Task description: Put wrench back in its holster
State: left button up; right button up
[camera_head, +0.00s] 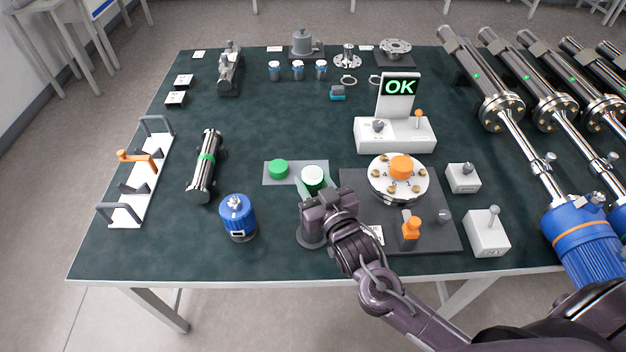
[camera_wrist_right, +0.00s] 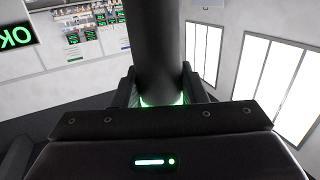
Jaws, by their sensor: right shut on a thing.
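My right gripper (camera_head: 318,194) is over the front middle of the table. It also shows in the right wrist view (camera_wrist_right: 158,92), shut around a dark grey cylinder (camera_wrist_right: 158,45). I take the cylinder to be the body of the wrench; its working end is not clear in either view. In the head view the gripper hides most of it. A dark round piece (camera_head: 311,236) shows just below the gripper; I cannot tell whether it is the holster or part of the held wrench. My left gripper is not in view.
A blue canister (camera_head: 238,216) stands left of the gripper. A grey pad with a green disc (camera_head: 278,169) and a green-white disc (camera_head: 312,177) lies behind it. A flanged disc (camera_head: 381,187) and an orange lever (camera_head: 410,230) are at right. A white rack (camera_head: 128,208) is at left.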

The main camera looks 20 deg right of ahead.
jog(key=shift+f, duration=0.3)
jog(key=o, duration=1.1)
jog(key=shift+f, duration=0.25)
jog(key=s, duration=0.2)
jog(key=s+b, duration=0.1)
jog(key=s, duration=0.1)
jog(key=s+b, duration=0.1)
jog(key=s, duration=0.1)
jog(key=shift+s+d+r, duration=0.2)
jog(key=shift+s+d, duration=0.05)
jog(key=shift+d, duration=0.1)
jog(key=shift+s+r, duration=0.15)
jog(key=shift+s, duration=0.5)
